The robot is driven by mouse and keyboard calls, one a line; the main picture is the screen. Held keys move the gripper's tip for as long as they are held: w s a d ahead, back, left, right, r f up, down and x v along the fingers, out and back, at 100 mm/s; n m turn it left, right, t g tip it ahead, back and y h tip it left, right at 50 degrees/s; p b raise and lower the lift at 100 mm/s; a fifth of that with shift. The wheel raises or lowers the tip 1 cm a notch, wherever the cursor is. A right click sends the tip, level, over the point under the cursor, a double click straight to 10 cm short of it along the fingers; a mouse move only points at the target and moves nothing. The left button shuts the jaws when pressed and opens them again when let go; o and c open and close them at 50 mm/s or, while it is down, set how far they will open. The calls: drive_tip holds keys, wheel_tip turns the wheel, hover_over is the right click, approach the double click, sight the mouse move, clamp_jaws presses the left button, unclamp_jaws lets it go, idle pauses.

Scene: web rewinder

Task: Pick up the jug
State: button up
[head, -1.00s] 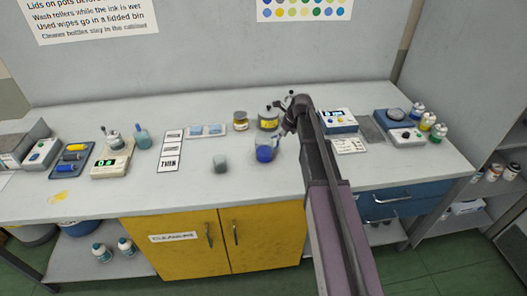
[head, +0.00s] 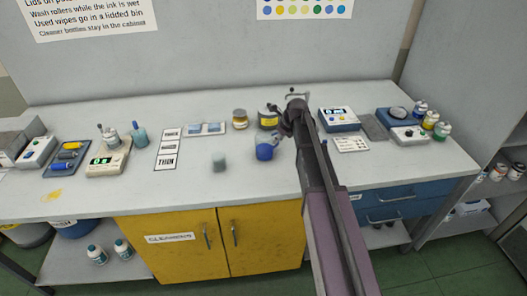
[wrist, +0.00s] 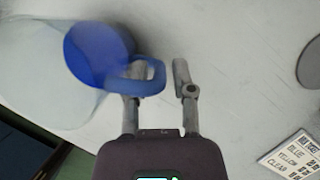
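The jug (head: 265,149) is clear with blue liquid in its lower part and stands on the white worktop. It fills the left of the wrist view (wrist: 100,55), with its blue handle (wrist: 151,74) pointing right. My gripper (head: 283,131) is at the jug's right side in the head view. In the wrist view my gripper (wrist: 158,75) is open, with a gap between the fingers. The outer end of the handle lies in that gap. The handle partly hides the left finger, and the right finger is apart from the handle.
A yellow-labelled can (head: 268,118) and a small jar (head: 240,119) stand behind the jug. A small grey-green cup (head: 219,162) stands to its left. A printed card (head: 352,144) and a blue device (head: 339,119) lie right of my arm. The worktop in front of the jug is clear.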

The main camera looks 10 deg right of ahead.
drive_tip(key=shift+f, duration=0.3)
idle(0.4)
clamp_jaws()
